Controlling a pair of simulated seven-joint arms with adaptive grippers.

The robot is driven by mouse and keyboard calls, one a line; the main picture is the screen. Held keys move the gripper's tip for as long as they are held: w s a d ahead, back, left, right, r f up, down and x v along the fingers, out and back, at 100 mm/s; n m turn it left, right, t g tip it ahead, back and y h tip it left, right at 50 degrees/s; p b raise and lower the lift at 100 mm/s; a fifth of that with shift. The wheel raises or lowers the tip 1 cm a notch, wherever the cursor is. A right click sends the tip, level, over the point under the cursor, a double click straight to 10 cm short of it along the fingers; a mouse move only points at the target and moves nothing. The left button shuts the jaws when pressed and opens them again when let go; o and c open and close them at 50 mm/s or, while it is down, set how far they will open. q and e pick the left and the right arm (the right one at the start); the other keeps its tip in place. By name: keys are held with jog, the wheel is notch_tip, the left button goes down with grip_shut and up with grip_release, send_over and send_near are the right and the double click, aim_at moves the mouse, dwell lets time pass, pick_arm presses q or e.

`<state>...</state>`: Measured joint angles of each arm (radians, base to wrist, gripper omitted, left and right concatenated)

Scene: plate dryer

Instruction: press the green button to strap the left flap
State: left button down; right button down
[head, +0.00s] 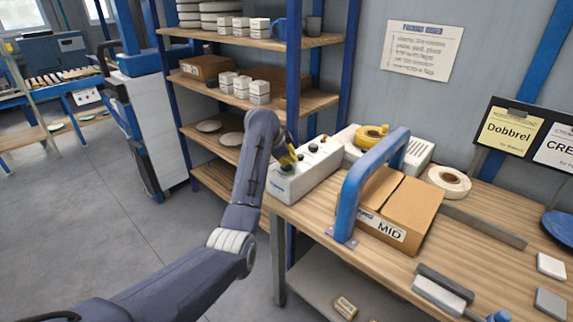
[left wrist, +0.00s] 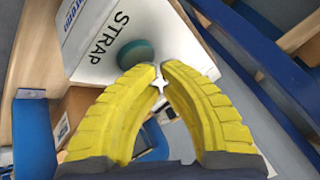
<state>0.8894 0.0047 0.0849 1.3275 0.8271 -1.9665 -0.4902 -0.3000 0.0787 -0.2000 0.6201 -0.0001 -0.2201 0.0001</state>
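My left gripper (head: 291,158) hangs over the left end of the white strapping control box (head: 305,170). In the left wrist view its yellow fingers (left wrist: 160,78) are brought together, tips almost touching, with nothing between them. The green button (left wrist: 135,54) sits on the white face beside the word STRAP, just beyond and slightly left of the fingertips; contact cannot be told. In the head view the gripper largely hides the button. A cardboard box (head: 405,208) labelled MID stands under a blue arch (head: 352,195), its top flaps lying flat. My right gripper is not in view.
A yellow tape roll (head: 371,136) sits on a white machine behind the box. A white tape roll (head: 448,181) lies to the right on the wooden bench (head: 470,262). A shelf rack (head: 290,104) stands behind the arm. A metal bar (head: 485,226) lies right of the box.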

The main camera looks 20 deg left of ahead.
pick_arm(q)
jog(key=shift+r, duration=1)
jog(key=shift+r, duration=2.5)
